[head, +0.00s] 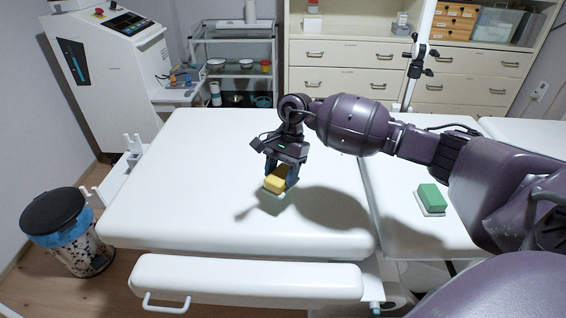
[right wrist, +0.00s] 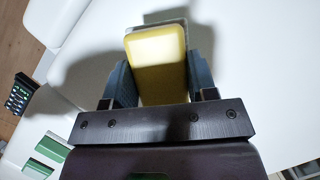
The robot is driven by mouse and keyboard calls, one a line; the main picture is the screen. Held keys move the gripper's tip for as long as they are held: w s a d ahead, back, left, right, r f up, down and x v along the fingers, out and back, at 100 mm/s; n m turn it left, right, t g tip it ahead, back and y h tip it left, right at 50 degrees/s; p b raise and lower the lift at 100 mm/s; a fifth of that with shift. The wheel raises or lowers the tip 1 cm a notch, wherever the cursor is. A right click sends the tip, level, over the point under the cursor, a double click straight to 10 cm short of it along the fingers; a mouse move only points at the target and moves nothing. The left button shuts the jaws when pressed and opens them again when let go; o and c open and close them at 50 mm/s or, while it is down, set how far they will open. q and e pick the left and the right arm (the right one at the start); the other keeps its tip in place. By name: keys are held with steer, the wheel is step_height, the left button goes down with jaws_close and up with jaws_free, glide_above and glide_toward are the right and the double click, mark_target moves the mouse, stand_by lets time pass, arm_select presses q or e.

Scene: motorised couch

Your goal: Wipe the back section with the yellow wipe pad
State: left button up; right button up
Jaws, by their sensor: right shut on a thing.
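My right gripper (head: 280,178) is shut on the yellow wipe pad (head: 275,184). The pad shows between the two fingers in the right wrist view (right wrist: 158,60), with a pale layer at its far edge. It is over the large white back section (head: 180,170) of the couch, with a shadow beside it on the surface. I cannot tell whether the pad touches the surface. My left gripper is not in view.
A green pad (head: 431,197) on a white base lies on the couch section at right. A padded bar with a handle (head: 245,280) runs along the front. A bin (head: 65,230) stands at left, a trolley (head: 232,60) and cabinet (head: 345,60) behind.

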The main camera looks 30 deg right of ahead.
steer(key=shift+r+p, duration=0.35)
steer(key=shift+r, duration=0.9)
